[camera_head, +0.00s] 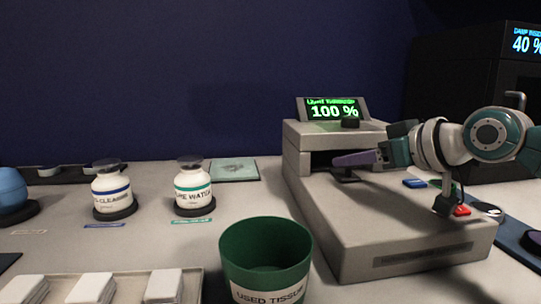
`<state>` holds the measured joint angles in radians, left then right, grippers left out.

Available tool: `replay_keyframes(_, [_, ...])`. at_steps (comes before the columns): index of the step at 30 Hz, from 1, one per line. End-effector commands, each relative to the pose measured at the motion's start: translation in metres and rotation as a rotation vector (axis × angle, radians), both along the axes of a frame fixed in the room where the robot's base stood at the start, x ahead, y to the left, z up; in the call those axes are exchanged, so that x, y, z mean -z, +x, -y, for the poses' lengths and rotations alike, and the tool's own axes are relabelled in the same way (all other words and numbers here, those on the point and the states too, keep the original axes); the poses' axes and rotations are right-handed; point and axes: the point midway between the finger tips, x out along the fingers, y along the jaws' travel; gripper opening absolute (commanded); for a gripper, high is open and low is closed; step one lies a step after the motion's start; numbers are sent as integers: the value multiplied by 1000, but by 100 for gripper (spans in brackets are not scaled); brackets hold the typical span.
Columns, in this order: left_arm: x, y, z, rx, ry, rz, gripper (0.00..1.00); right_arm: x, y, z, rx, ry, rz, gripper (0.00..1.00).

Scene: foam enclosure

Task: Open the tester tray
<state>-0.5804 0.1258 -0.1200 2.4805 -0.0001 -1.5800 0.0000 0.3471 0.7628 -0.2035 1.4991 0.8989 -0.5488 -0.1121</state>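The tester (390,235) is a pale grey block with a raised rear housing and a green display (333,109) reading 100 %. A dark opening shows in the front of the housing. A small dark piece (345,175) sits at this opening; I cannot tell whether it is the tray or its handle. My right gripper (355,158) reaches in from the right, above the tester's deck. A purple-grey slender part shows at its tip, in front of the opening. Whether the fingers are apart or touching the tray is unclear. My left gripper is not in view.
A green used-tissue bin (265,255) stands left of the tester. Two labelled bottles (112,190) (193,187) stand on dark bases further left. White blocks lie in a tray (195,290) at front left. A dark box (460,80) stands behind my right arm.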

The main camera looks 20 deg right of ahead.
Motion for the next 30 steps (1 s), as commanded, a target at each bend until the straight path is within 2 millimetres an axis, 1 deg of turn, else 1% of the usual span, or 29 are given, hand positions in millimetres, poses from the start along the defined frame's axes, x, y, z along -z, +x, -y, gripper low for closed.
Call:
replay_keyframes(1, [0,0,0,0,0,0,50,0,0,0,0,0,0,38])
replay_keyframes(11, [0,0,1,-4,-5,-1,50,0,0,0,0,0,0,0])
replay_keyframes(30, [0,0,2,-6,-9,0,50,0,0,0,1,0,0,0])
